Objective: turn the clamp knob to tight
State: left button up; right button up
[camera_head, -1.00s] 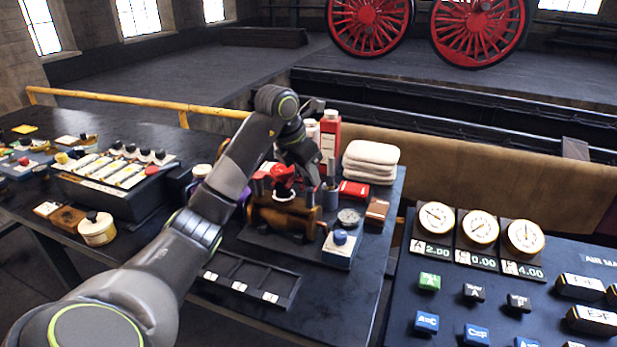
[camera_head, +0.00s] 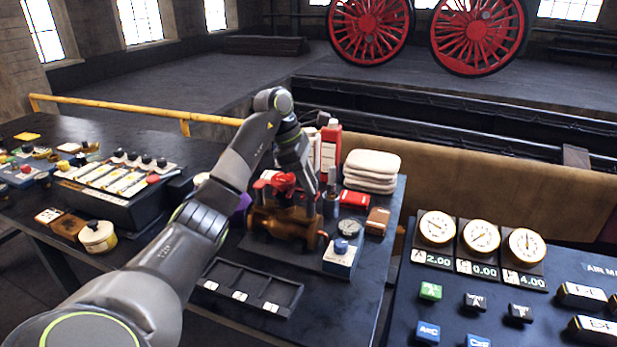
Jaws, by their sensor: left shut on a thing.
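A bronze-brown clamp body (camera_head: 285,226) stands on the dark bench in the middle of the view. A red knob (camera_head: 282,182) sits at its top. My left arm comes in from the lower left and bends down over the clamp. My left gripper (camera_head: 303,188) points down at the knob's right side and is shut on the red knob. The fingertips are small and partly hidden, so the exact grip is hard to see. My right gripper is not in view.
A red bottle (camera_head: 330,147) and folded white cloths (camera_head: 371,170) stand behind the clamp. A blue-knobbed box (camera_head: 340,255) and a small gauge (camera_head: 348,226) are to its right. A gauge panel (camera_head: 490,285) fills the lower right.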

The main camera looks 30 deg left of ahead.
pick_arm(q)
jog(key=shift+m, duration=0.4)
jog(key=o, duration=0.7)
jog(key=p+v, duration=1.5)
jog(key=v, duration=0.2)
jog(key=shift+w+r, duration=0.2)
jog(key=shift+w, duration=0.05)
